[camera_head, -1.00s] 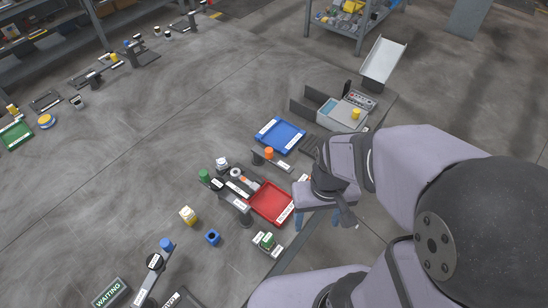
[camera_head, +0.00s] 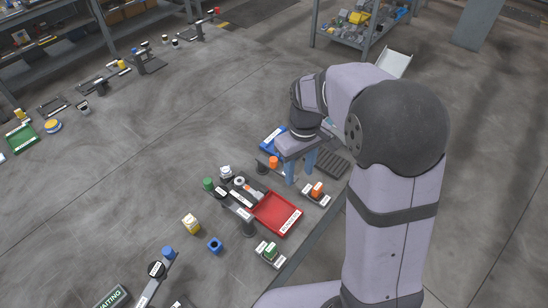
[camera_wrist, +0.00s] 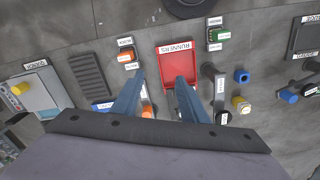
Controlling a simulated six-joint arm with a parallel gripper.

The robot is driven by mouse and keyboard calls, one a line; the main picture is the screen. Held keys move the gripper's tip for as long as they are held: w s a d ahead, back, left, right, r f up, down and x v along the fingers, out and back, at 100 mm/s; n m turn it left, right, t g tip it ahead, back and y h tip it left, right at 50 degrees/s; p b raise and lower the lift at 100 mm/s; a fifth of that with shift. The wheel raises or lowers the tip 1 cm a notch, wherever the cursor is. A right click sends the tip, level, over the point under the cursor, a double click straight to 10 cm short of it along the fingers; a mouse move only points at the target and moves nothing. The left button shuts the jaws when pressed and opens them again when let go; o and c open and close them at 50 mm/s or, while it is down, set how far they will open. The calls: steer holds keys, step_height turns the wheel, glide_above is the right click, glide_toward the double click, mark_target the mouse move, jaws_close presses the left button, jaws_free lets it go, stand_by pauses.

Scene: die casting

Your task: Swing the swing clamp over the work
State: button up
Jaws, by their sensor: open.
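My gripper (camera_head: 299,177) is open and empty, pointing down above the bench between the red tray and a small orange-topped block. In the wrist view its two blue fingers (camera_wrist: 158,76) are spread, with the red tray beyond the right one. Left of the red tray in the head view is a dark fixture with a labelled arm (camera_head: 243,213), a post (camera_head: 248,229) and a green knob (camera_head: 208,184). Behind it is another labelled lever with an orange knob (camera_head: 273,161), partly behind the gripper.
The red tray (camera_head: 290,228) and orange-topped block (camera_head: 317,190) are close to my gripper. A blue tray (camera_head: 268,140) is partly hidden by my arm.

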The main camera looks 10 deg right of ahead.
mark_target(274, 159)
steer(key=w+a+f+n, duration=0.1)
steer(key=w, duration=0.3)
steer(key=w+a+f+n, duration=0.1)
steer(key=w+a+n, duration=0.1)
steer(key=w, duration=0.2)
steer(key=w+a+f+n, duration=0.1)
steer(key=w+n, duration=0.1)
steer(key=w, duration=0.3)
steer(key=shift+w+a+f, duration=0.1)
steer(key=shift+a, duration=0.2)
steer(key=shift+w+a+f+n, duration=0.2)
steer(key=shift+w+a+n, duration=0.05)
steer(key=shift+w+n, duration=0.3)
steer(key=shift+f+p, duration=1.15)
steer(key=shift+f, duration=2.5)
steer(key=shift+c, duration=0.2)
jaws_close()
